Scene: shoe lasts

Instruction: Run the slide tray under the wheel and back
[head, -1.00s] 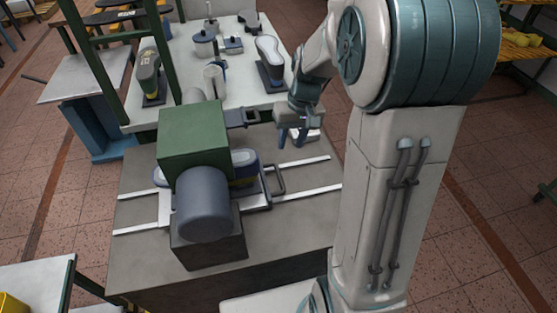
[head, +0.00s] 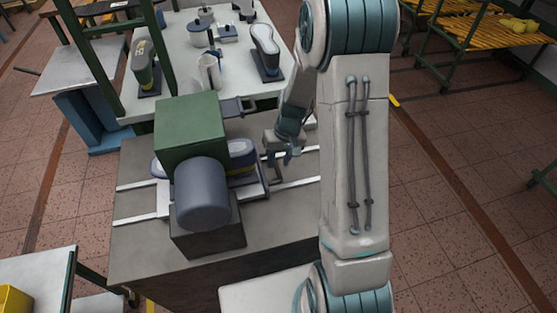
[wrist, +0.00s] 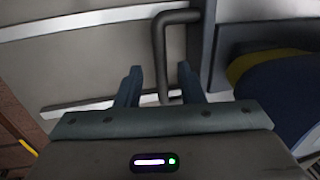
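The slide tray (head: 256,191) sits on pale rails (head: 298,184) under the green machine housing (head: 185,125). It carries a blue shoe form (head: 242,150) with a yellow band, partly hidden by the machine. A grey-blue cylinder (head: 203,195) projects from the machine's front; I cannot tell if a wheel is behind it. My gripper (head: 284,158) is at the tray's right end, pointing down. In the wrist view its fingers (wrist: 160,72) are apart, with the bar of the dark tray handle (wrist: 160,50) showing between them. I cannot tell whether they touch it. The gripper holds nothing.
A white table (head: 180,65) behind the machine carries more shoe forms and a metal mug (head: 210,72). A low table (head: 40,285) with a yellow bin stands at lower left.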

